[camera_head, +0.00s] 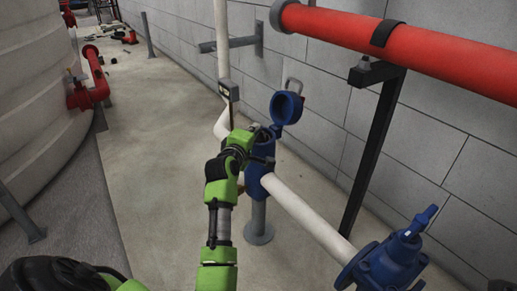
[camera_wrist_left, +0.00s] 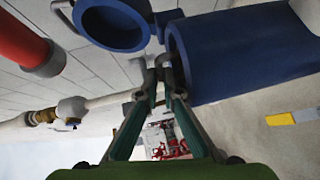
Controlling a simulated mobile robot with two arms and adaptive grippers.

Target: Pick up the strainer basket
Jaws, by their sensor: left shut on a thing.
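The blue strainer housing (camera_head: 260,175) stands on the white pipe with its round blue lid (camera_head: 286,107) swung open. My left gripper (camera_head: 258,132) is at the top of the housing. In the left wrist view my left gripper (camera_wrist_left: 160,95) is shut on a bent grey metal handle (camera_wrist_left: 150,75), which I take to be the strainer basket's. The handle is at the mouth of the blue housing (camera_wrist_left: 240,50), and the open lid (camera_wrist_left: 112,22) is beside it. The rest of the basket is hidden; I cannot tell how far in it sits. My right gripper is not in view.
A red pipe (camera_head: 420,50) runs along the block wall on a dark bracket (camera_head: 375,140). A blue valve (camera_head: 388,262) is on the white pipe at lower right. A large pale tank (camera_head: 35,100) stands at left. The floor between is clear.

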